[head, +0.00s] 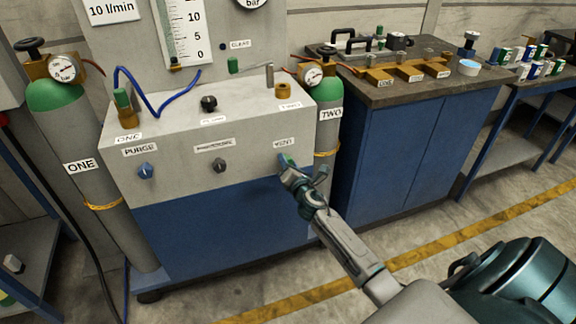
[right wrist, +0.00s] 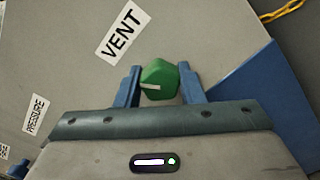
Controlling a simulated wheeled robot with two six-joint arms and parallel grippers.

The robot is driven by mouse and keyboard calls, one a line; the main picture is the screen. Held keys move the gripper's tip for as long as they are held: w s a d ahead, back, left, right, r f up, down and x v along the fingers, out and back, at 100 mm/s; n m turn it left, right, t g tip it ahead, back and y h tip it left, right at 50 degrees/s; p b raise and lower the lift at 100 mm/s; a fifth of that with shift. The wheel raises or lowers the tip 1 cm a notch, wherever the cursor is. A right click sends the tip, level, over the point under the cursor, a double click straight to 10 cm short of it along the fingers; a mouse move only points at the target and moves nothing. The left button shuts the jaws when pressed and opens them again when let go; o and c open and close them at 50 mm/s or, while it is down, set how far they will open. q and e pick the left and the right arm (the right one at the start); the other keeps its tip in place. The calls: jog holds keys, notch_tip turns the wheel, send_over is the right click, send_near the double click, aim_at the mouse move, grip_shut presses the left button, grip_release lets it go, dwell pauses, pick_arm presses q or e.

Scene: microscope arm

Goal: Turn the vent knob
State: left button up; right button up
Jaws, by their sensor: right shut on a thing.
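The vent knob (right wrist: 158,79) is green with a white pointer line and sits on the grey panel just below the VENT label (right wrist: 123,33). In the head view, the VENT label (head: 284,142) is at the right of the panel's front face, and the knob is mostly hidden behind my gripper. My right gripper (right wrist: 158,84) has its two blue fingers on either side of the knob, shut on it. The right gripper also shows in the head view (head: 287,163), reaching up to the panel from the lower right. My left gripper is not in view.
The blue purge knob (head: 146,171) and a dark middle knob (head: 219,165) are on the same panel face. Gas cylinder ONE (head: 70,150) stands left, cylinder TWO (head: 327,120) right. A blue cabinet (head: 410,150) stands further right. The floor in front is clear.

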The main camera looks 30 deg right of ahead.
jog(key=m+b, duration=0.1)
jog(key=m, duration=0.3)
jog(key=shift+f+m+b, duration=0.15)
jog(key=shift+m+b, duration=0.2)
jog(key=shift+m, duration=0.05)
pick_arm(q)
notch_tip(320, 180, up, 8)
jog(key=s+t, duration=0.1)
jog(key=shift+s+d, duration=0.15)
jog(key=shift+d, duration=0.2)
pick_arm(e)
jog(key=shift+m, duration=0.8)
jog(key=o, duration=1)
pick_arm(q)
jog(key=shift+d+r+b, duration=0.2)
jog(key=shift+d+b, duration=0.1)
jog(key=shift+b, duration=0.35)
pick_arm(e)
jog(key=v, duration=1)
jog(key=shift+s, duration=0.4)
